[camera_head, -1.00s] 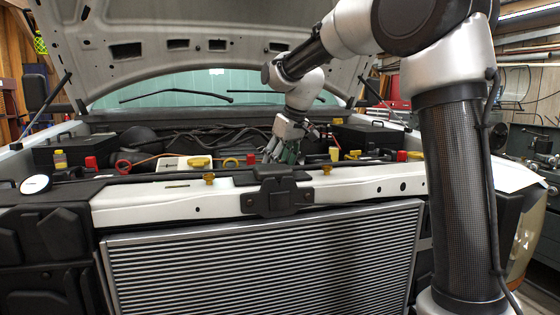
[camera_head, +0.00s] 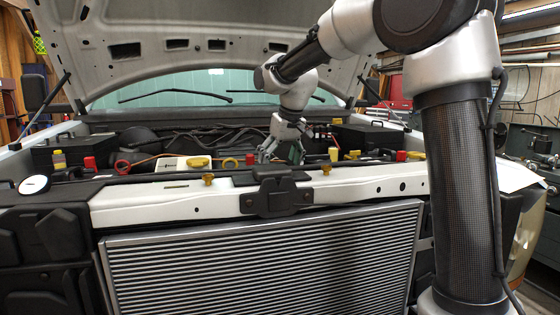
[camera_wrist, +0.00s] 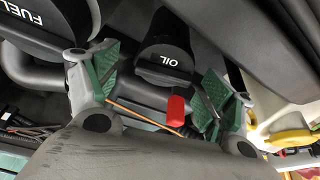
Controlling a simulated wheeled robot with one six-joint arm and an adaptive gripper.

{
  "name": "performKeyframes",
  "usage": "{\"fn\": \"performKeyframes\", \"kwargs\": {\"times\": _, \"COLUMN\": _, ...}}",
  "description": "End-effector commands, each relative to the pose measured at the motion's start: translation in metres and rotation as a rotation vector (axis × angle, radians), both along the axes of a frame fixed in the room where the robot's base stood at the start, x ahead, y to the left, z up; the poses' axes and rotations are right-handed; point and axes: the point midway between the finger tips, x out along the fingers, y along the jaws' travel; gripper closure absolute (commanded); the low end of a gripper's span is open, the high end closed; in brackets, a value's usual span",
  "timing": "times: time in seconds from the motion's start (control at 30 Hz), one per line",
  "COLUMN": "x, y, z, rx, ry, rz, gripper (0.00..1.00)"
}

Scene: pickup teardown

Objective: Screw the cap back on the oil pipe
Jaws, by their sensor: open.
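In the wrist view a black cap marked OIL (camera_wrist: 163,55) shows between and beyond the two green-padded fingers of my gripper (camera_wrist: 152,72). The fingers are spread apart, with the cap's marked end near the gap; I cannot tell whether either finger touches it. How the cap sits on the oil pipe cannot be told here. In the head view my gripper (camera_head: 282,152) reaches down into the engine bay, behind the white front crossbar, and the OIL cap cannot be made out.
A black FUEL part (camera_wrist: 30,22) is at the wrist view's upper left. A red piece (camera_wrist: 176,110) and a yellow cap (camera_wrist: 290,140) are close by. The white crossbar (camera_head: 140,205) and raised hood (camera_head: 215,25) bound the bay.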

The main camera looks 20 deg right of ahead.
Motion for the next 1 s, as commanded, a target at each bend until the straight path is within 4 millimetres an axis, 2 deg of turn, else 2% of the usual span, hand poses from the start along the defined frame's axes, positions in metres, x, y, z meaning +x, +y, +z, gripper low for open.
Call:
{"fn": "performKeyframes", "kwargs": {"times": 0.17, "x": -0.008, "y": -0.002, "z": 0.023, "rx": 0.001, "ry": -0.005, "rz": 0.0, "gripper": 0.18}}
{"fn": "performKeyframes", "kwargs": {"times": 0.5, "x": -0.035, "y": -0.009, "z": 0.09, "rx": 0.001, "ry": -0.004, "rz": 0.0, "gripper": 0.18}}
{"fn": "performKeyframes", "kwargs": {"times": 0.73, "x": -0.049, "y": -0.016, "z": 0.108, "rx": 0.0, "ry": -0.004, "rz": -0.007, "gripper": 0.18}}
{"fn": "performKeyframes", "kwargs": {"times": 0.87, "x": -0.083, "y": -0.039, "z": 0.104, "rx": 0.003, "ry": -0.016, "rz": -0.035, "gripper": 0.18}}
{"fn": "performKeyframes", "kwargs": {"times": 0.97, "x": -0.127, "y": -0.066, "z": 0.091, "rx": 0.006, "ry": -0.03, "rz": -0.073, "gripper": 0.18}}
{"fn": "performKeyframes", "kwargs": {"times": 1.0, "x": -0.148, "y": -0.077, "z": 0.083, "rx": 0.008, "ry": -0.038, "rz": -0.089, "gripper": 0.18}}
